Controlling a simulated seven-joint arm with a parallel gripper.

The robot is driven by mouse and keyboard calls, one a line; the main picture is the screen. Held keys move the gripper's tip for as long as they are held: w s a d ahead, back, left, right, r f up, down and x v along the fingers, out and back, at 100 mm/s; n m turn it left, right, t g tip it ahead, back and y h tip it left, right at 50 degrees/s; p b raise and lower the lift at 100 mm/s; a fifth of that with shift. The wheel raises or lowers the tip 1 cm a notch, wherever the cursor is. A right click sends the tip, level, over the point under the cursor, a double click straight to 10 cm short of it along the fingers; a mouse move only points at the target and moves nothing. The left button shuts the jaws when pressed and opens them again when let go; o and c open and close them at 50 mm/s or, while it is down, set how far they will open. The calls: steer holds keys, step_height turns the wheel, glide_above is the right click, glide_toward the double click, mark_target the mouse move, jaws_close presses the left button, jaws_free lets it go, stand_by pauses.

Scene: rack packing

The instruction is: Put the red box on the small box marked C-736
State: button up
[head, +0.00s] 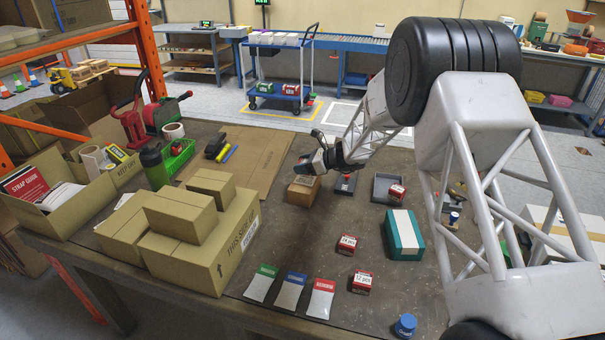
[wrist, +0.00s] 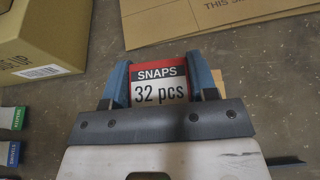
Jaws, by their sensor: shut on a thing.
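My gripper (wrist: 161,88) is shut on a red box (wrist: 159,70) with a white label reading "SNAPS 32 pcs", held between blue fingers in the wrist view. In the head view my gripper (head: 318,162) is over or close beside a small brown box (head: 304,190) on the table; the held box is hard to make out there. A tan patch (wrist: 238,72) shows beside the held box in the wrist view. Smaller cartons (head: 180,214) (head: 211,186) stand on and by a large carton (head: 222,257). I cannot read C-736 on any box.
Other red boxes (head: 347,245) (head: 362,282) stand on the table (head: 300,265); one (head: 397,192) is at a grey tray (head: 381,183). A teal box (head: 404,235), colored cards (head: 290,290) and a blue-capped item (head: 405,325) are nearby. Flat cardboard (head: 245,160) lies behind.

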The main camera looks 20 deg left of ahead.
mark_target(303, 179)
steer(key=shift+f, duration=1.75)
steer(key=shift+f, duration=0.15)
steer(key=o, duration=1)
steer(key=shift+c, duration=0.2)
steer(key=shift+d+r, duration=0.15)
steer(key=shift+r, duration=0.05)
steer(key=v, duration=1.1)
steer(key=shift+d, duration=0.35)
steer(key=shift+r, duration=0.15)
